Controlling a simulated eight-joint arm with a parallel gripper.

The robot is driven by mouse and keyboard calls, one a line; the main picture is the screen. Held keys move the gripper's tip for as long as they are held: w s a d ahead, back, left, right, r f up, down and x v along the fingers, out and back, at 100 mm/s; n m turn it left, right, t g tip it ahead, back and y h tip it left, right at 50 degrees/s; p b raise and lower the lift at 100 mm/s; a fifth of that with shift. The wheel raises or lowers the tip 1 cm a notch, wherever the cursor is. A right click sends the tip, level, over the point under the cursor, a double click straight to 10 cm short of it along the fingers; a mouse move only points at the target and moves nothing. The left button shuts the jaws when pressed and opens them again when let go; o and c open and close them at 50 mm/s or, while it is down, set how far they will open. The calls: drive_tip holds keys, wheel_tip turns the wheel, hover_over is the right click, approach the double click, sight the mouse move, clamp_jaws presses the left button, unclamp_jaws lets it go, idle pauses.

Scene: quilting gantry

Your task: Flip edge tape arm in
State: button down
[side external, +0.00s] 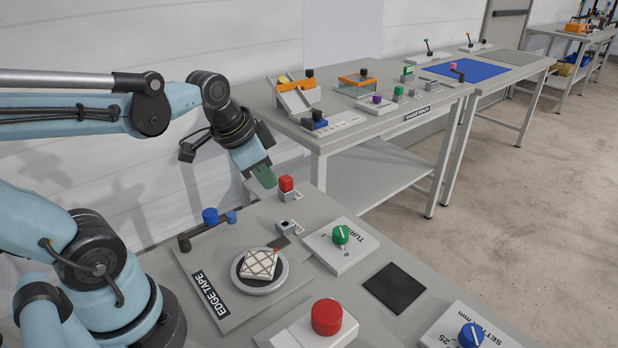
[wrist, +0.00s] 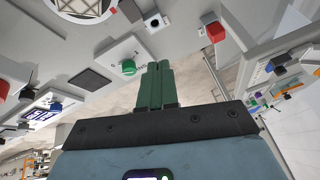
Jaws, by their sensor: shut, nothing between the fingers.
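The edge tape arm (side external: 205,230) is a dark bar with a blue knob (side external: 210,216) and a smaller blue end. It lies at the back left of the grey plate labelled EDGE TAPE (side external: 210,294), off to the side of the round turntable (side external: 264,287). A quilted white square (side external: 260,264) sits on the turntable, which shows partly at the top of the wrist view (wrist: 108,15). My gripper (side external: 267,178) is shut and empty, with green fingers, above the back of the bench and right of the knob. Its fingers also show in the wrist view (wrist: 156,66).
A red block button (side external: 286,184) stands just below my fingertips. A green TURN knob (side external: 341,234), a black pad (side external: 394,288) and a big red button (side external: 326,316) are on the bench. A second bench (side external: 345,135) with fixtures stands behind.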

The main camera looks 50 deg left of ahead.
sight(209, 222)
drive_tip(key=s+a+m+g+h, duration=0.2)
drive_tip(key=a+m, duration=0.5)
drive_tip(key=a, duration=0.2)
drive_tip(key=s+a+m+g+h, duration=0.2)
drive_tip(key=s+a+m+g, duration=0.1)
drive_tip(key=a+m, duration=0.4)
drive_tip(key=a, duration=0.3)
drive_tip(key=shift+s+a+f+m+h, duration=0.2)
drive_tip(key=shift+f+m+h, duration=0.1)
drive_tip(key=shift+h, duration=0.1)
drive_tip(key=x, duration=0.3)
drive_tip(key=d+x, duration=0.1)
drive_tip(key=x, duration=0.3)
drive_tip(key=d+r+x, duration=0.1)
drive_tip(key=x, duration=0.3)
drive_tip(key=shift+d, duration=0.85)
